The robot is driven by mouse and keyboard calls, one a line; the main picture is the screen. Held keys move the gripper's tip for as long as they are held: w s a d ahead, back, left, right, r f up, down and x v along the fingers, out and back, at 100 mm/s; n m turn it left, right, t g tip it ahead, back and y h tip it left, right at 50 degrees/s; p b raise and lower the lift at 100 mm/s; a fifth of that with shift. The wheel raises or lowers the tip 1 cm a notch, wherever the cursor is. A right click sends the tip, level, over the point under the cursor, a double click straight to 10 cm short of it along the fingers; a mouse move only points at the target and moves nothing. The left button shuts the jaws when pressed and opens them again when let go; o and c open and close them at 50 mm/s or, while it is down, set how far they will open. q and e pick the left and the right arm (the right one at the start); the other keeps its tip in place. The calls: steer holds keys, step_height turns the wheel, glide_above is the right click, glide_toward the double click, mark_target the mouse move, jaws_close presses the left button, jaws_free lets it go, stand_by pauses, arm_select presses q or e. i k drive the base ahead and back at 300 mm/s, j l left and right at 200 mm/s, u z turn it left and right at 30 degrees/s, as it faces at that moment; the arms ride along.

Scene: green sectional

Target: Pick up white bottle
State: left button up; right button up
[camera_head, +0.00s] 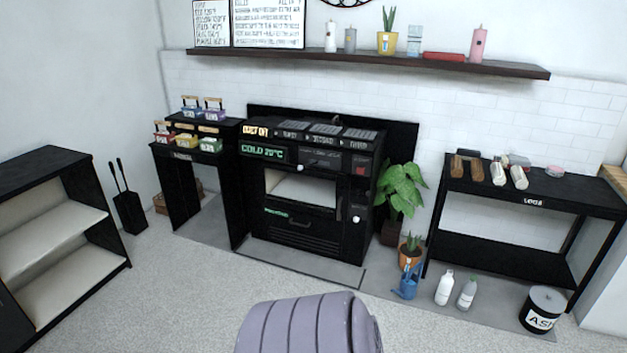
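A white bottle (444,289) stands upright on the grey floor strip, in front of the black table at the right. A second, greyer bottle (467,294) stands close to its right. Neither of my grippers is in view.
A blue watering can (405,287) and a potted plant (411,252) stand left of the bottles. A black ash bucket (541,310) stands to their right. The black table (500,247) and black stove (310,225) are behind. Carpet in front (440,335) is clear.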

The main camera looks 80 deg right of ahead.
mark_target(445, 282)
steer(key=k+j+z, duration=0.15)
steer(key=z, duration=2.4)
steer(key=j+z, duration=0.1)
steer(key=z, duration=0.3)
steer(key=i+j+z, duration=0.1)
steer(key=z, duration=0.35)
steer(key=j+z, duration=0.1)
steer(key=z, duration=0.3)
steer(key=i+j, duration=0.3)
steer(key=i+l+z, duration=0.05)
steer(key=i, duration=0.05)
